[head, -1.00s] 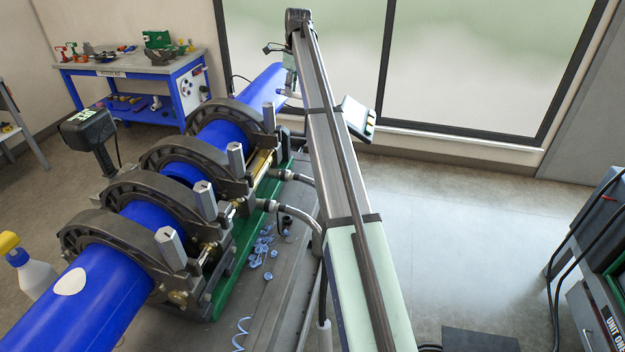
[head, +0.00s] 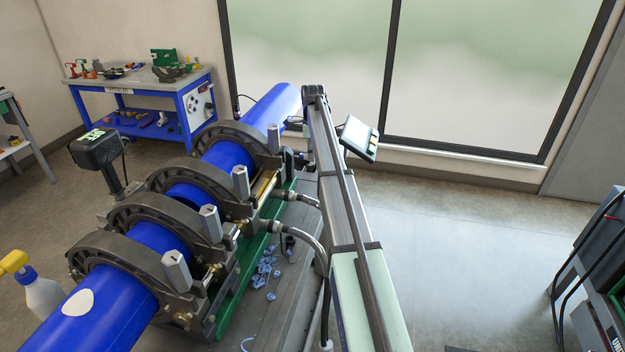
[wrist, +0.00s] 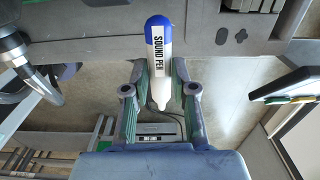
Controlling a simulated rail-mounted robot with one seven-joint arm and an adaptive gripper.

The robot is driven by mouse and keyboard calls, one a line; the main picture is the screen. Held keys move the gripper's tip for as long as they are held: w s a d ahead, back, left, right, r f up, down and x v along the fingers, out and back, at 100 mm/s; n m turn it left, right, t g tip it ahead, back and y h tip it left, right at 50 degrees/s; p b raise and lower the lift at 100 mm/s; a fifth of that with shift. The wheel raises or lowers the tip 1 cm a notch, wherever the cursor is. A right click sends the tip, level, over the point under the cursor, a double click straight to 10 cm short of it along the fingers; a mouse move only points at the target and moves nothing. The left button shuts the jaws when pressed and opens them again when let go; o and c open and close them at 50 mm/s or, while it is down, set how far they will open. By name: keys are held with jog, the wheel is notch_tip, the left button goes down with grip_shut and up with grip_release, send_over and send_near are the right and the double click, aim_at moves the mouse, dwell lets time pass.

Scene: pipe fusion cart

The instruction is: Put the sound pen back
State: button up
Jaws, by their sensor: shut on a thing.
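The sound pen (wrist: 158,60) is a white tube with a blue rounded end and a "SOUND PEN" label, seen in the wrist view. Its blue end points to the top of the picture and its narrow white tip toward my palm. My gripper (wrist: 160,82) is shut on it, with one green-padded finger on each side. I cannot make out the gripper or the pen in the head view. No holder for the pen can be told for certain in either view.
A blue pipe (head: 115,295) lies in dark clamp rings (head: 125,265) on a green-framed machine. A screen (head: 359,137) stands to the right. A handled dark device (head: 97,150) and a spray bottle (head: 40,293) are at left. The floor at right is mostly clear.

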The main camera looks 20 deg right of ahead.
aim_at(313, 188)
notch_tip(313, 188, down, 13)
jog(key=p, duration=0.3)
jog(key=shift+f, duration=0.15)
jog(key=shift+f, duration=0.1)
jog(key=o, duration=0.9)
notch_tip(313, 188, up, 12)
jog(key=b, duration=0.3)
jog(key=shift+b, duration=0.35)
